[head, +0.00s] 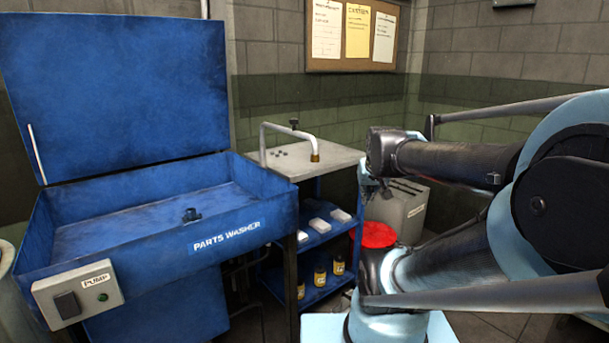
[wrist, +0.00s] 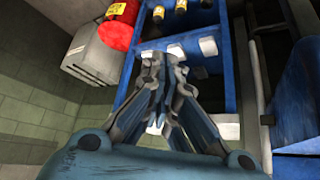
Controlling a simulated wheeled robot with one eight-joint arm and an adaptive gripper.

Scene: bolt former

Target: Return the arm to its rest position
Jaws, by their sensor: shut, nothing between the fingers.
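My arm (head: 455,160) fills the right side of the head view, folded with one dark link stretched left and another low in front. My gripper (wrist: 162,62) shows in the middle of the wrist view. Its fingers are together with nothing between them, and the blue shelf cart lies behind them in the picture. In the head view I cannot make the fingertips out clearly.
A blue parts washer (head: 190,262) with its lid (head: 115,90) up stands left. A red container (head: 375,235) and grey cabinet (head: 410,207) stand behind my arm.

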